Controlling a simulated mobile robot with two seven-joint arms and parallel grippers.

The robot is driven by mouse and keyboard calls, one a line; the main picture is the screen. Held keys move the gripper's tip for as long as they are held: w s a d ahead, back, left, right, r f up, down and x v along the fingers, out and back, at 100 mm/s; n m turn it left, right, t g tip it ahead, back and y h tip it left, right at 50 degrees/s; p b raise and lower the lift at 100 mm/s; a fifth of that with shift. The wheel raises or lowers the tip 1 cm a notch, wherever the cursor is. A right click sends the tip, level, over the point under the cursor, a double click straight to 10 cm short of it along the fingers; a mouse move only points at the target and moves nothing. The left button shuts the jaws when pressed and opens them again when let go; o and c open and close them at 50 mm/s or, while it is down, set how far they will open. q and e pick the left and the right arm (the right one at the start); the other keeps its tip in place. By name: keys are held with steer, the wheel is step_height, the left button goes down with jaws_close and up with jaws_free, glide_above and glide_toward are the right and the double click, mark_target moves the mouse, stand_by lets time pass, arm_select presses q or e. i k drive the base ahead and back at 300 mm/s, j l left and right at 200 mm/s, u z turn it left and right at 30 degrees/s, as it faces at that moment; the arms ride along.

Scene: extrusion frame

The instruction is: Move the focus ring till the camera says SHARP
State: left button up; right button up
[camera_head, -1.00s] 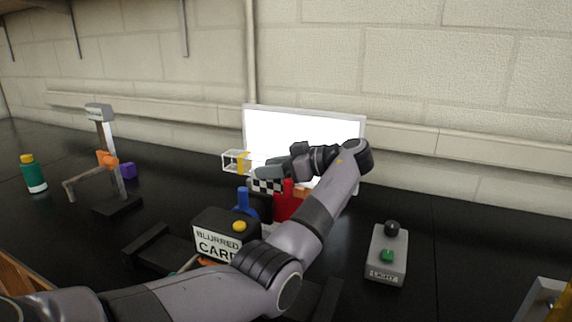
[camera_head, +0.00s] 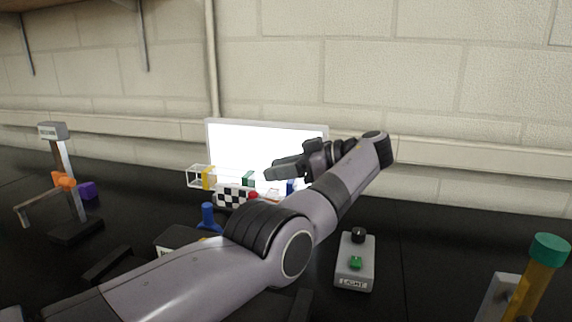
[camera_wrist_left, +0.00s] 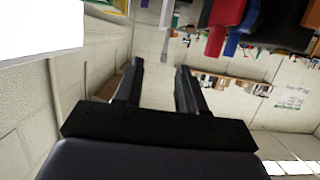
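The black camera box (camera_head: 178,237) is mostly hidden behind my left arm in the head view. Only the top edge of its white label shows, so its words cannot be read. A blue knob or lever (camera_head: 208,216) stands up beside the box; I cannot tell whether it belongs to the focus ring. A checkered card (camera_head: 232,197) is behind it. My left gripper (camera_head: 285,172) is in front of the bright white panel, above and right of the box. Its fingers are apart and empty in the left wrist view (camera_wrist_left: 160,66). My right gripper is out of view.
The bright panel (camera_head: 232,150) stands at the back. A grey light switch box (camera_head: 355,276) with a green button is at right. A green-capped yellow bottle (camera_head: 540,275) is at far right.

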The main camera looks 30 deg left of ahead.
mark_target(207, 213)
steer(key=k, duration=1.5)
